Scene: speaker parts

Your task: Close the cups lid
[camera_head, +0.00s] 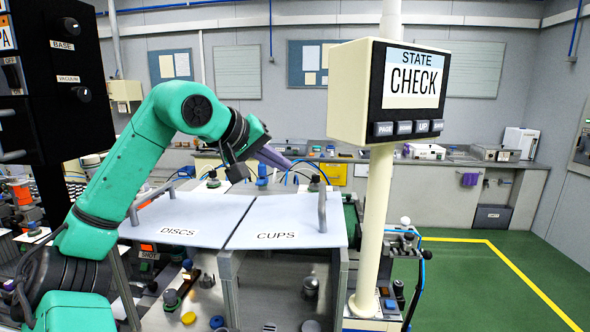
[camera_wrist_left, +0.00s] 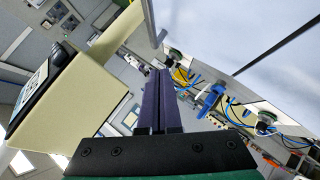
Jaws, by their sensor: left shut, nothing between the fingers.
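The cups lid (camera_head: 285,218) is a pale panel marked CUPS, with a grey upright handle (camera_head: 322,208) near its right edge. It lies about flat over the cups compartment, level with the discs lid beside it. I cannot tell whether it is fully seated. My left gripper (camera_head: 288,163) has its purple fingers together, empty, above and behind the lid's far edge, apart from the handle. The fingers also show in the left wrist view (camera_wrist_left: 158,72), with a pale lid surface (camera_wrist_left: 245,30) at upper right. My right gripper is not in view.
The discs lid (camera_head: 185,215) with its own handle adjoins on the left. A cream post (camera_head: 376,220) carrying the STATE display (camera_head: 412,85) stands close on the right. The compartment's front below the lid is open, with small metal parts inside. Green floor lies free at right.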

